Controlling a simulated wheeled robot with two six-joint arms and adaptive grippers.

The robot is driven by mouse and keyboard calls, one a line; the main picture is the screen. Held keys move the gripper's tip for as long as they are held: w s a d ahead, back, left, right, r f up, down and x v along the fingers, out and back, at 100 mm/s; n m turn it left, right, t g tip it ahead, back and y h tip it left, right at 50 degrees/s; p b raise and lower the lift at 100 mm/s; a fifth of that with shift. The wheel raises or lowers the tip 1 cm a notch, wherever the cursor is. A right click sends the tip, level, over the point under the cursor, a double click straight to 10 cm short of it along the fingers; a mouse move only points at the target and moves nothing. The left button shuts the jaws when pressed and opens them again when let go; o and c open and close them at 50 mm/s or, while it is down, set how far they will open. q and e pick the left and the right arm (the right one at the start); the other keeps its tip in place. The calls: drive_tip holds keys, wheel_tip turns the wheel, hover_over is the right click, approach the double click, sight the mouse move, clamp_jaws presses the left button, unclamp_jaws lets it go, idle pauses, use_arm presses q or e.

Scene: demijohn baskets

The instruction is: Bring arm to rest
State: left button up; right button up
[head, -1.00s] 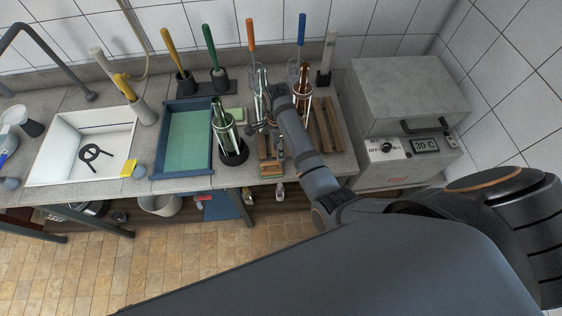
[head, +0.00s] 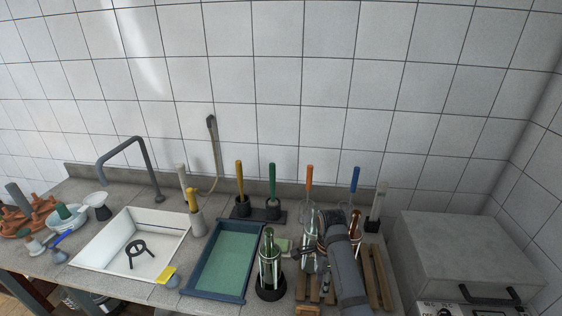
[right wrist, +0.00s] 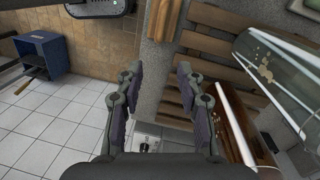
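My right arm reaches over the slatted wooden rack (head: 377,284) on the bench. A clear bottle (head: 311,243) and a brown bottle (head: 354,226) stand close by; the clear glass (right wrist: 285,75) and brown glass (right wrist: 235,128) lie to the right of the fingers in the right wrist view. My left gripper is not in view.
A green bottle (head: 269,262) stands in a dark round holder left of the gripper. A blue-rimmed tray (head: 205,258) and a white sink (head: 87,243) lie further left. Upright brushes line the back. A grey box unit (head: 462,245) stands at right.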

drive_tip(key=s+d+f+n+t, duration=0.1)
drive_tip(key=s+d+f+n, duration=0.3)
drive_tip(key=s, duration=0.1)
drive_tip(key=s+d+r+n+t+h, duration=0.1)
drive_tip(key=s+d+r+n+t, duration=0.1)
drive_tip(key=s+n, duration=0.55)
drive_tip(key=s+d+r+n+t, duration=0.2)
drive_tip(key=s+r+n, duration=0.1)
drive_tip(key=s+n, duration=0.45)
wheel_tip(320, 180, down, 35)
drive_tip(key=s+d+g+b, duration=0.2)
drive_tip(key=s+b, duration=0.1)
drive_tip(key=b, duration=0.5)
use_arm(q)
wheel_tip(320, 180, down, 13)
drive_tip(key=b, duration=0.5)
use_arm(e)
drive_tip(key=s+d+f, duration=0.1)
drive_tip(key=s+f, duration=1.7)
drive_tip(key=f, duration=0.3)
drive_tip(key=shift+d+g, duration=0.2)
drive_tip(key=shift+g, duration=0.1)
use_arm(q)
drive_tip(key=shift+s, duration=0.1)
